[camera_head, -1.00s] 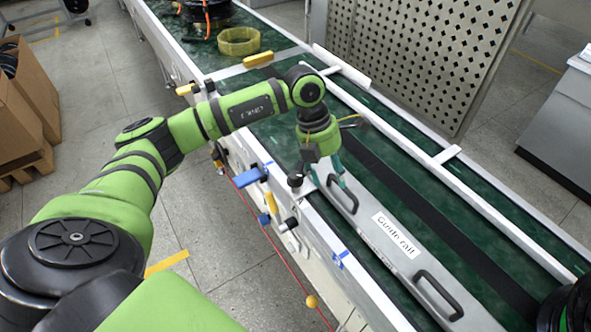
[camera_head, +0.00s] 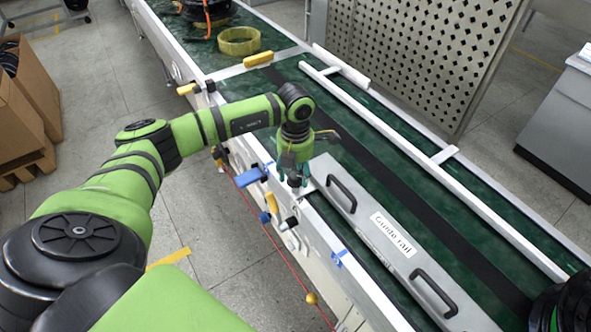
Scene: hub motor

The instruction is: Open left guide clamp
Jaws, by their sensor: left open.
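My left gripper (camera_head: 294,180) is open, with teal fingers pointing down at the conveyor's near edge. Its fingertips are around or just beside a small dark knob (camera_head: 295,181), probably part of the left guide clamp; contact cannot be told, and the fingers partly hide it. The grey guide rail (camera_head: 375,218), with two black handles and a "Guide rail" label, lies on the green belt just right of the gripper.
A blue fitting (camera_head: 250,177), a yellow handle (camera_head: 271,202) and another black knob (camera_head: 291,223) sit along the conveyor's near side. A yellow ring (camera_head: 239,41) lies farther up the belt. A perforated panel (camera_head: 425,60) stands behind.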

